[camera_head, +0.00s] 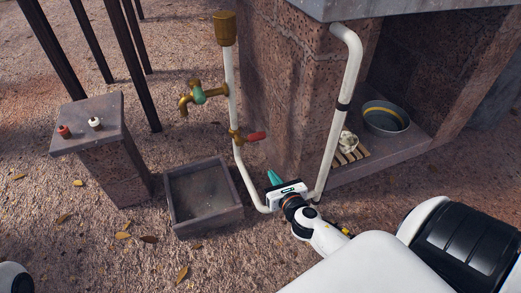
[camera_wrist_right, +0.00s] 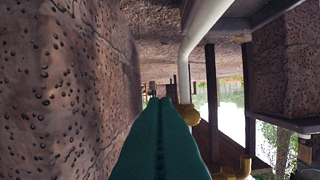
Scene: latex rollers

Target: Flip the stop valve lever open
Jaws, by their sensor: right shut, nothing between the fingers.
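The stop valve (camera_head: 235,135) is a brass fitting on a white upright pipe. Its red lever (camera_head: 256,136) points to the right, roughly level and across the pipe. My right gripper (camera_head: 273,176) has teal fingers, shut and empty, below and slightly right of the lever and apart from it. In the right wrist view, the shut fingers (camera_wrist_right: 162,115) fill the lower middle, with the white pipe (camera_wrist_right: 200,30) and a brass fitting (camera_wrist_right: 187,113) just beyond; the red lever cannot be made out there. My left gripper is out of view.
A brass tap with a green body (camera_head: 199,94) sticks out left above the valve. A stone basin (camera_head: 240,214) stands below. A brick pillar (camera_head: 275,90) is close behind the pipe, and a second white pipe (camera_head: 333,135) rises to the right. A stone pedestal (camera_head: 115,165) stands left.

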